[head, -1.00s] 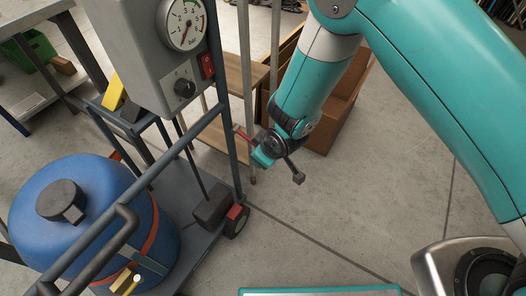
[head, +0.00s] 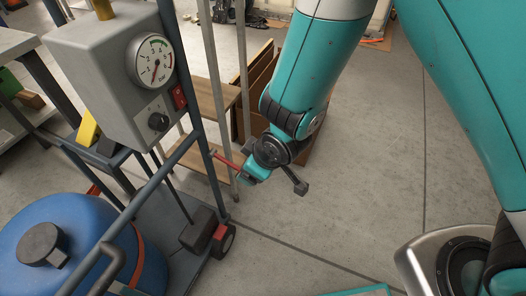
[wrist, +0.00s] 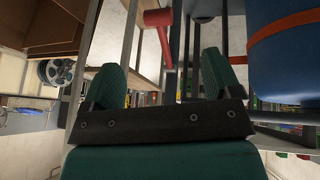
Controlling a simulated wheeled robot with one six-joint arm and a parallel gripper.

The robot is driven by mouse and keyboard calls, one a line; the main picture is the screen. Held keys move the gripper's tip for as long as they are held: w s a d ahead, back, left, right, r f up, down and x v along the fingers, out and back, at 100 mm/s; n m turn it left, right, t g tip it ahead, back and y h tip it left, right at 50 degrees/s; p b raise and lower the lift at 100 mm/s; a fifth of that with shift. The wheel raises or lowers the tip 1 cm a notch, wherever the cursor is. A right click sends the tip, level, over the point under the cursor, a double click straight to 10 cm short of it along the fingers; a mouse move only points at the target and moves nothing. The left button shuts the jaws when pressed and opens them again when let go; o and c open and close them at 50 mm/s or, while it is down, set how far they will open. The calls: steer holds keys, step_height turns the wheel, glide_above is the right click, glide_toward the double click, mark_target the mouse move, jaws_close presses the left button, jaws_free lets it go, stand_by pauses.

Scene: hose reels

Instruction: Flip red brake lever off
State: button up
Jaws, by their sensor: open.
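A red lever (head: 228,160) sticks out beside the blue-grey frame of the cart in the head view, just left of my gripper. In the wrist view the red lever (wrist: 163,40) has a thick crosswise end and a thinner shaft, and it lies ahead of the gap between my fingers. My gripper (head: 252,174) has teal fingers. In the wrist view my gripper (wrist: 168,72) is open with nothing held between the fingers. I cannot tell whether a finger touches the lever.
The cart carries a grey box with a gauge (head: 150,61), a black knob and a red switch (head: 180,97). A blue tank (head: 80,225) stands on it at the lower left. A shelf (head: 215,100) stands behind my gripper. Floor (head: 370,170) to the right is clear.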

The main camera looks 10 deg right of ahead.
steer(key=v, duration=0.5)
steer(key=shift+s+r+p, duration=0.15)
steer(key=shift+p, duration=0.25)
steer(key=s+d+r+m+g+p, duration=0.1)
steer(key=s+d+r+g, duration=0.15)
steer(key=s+r, duration=0.4)
steer(key=s+d+r+m+g, duration=0.1)
steer(key=s+d+r+m, duration=0.2)
steer(key=r, duration=0.6)
steer(key=s+d+r+g+p, duration=0.1)
steer(key=s+d+r, duration=0.4)
steer(key=r, duration=0.3)
step_height(320, 180, up, 20)
steer(key=p, duration=1.9)
steer(key=shift+w+a+y+p, duration=0.2)
steer(key=shift+a+y+p, duration=0.1)
steer(key=shift+y, duration=0.1)
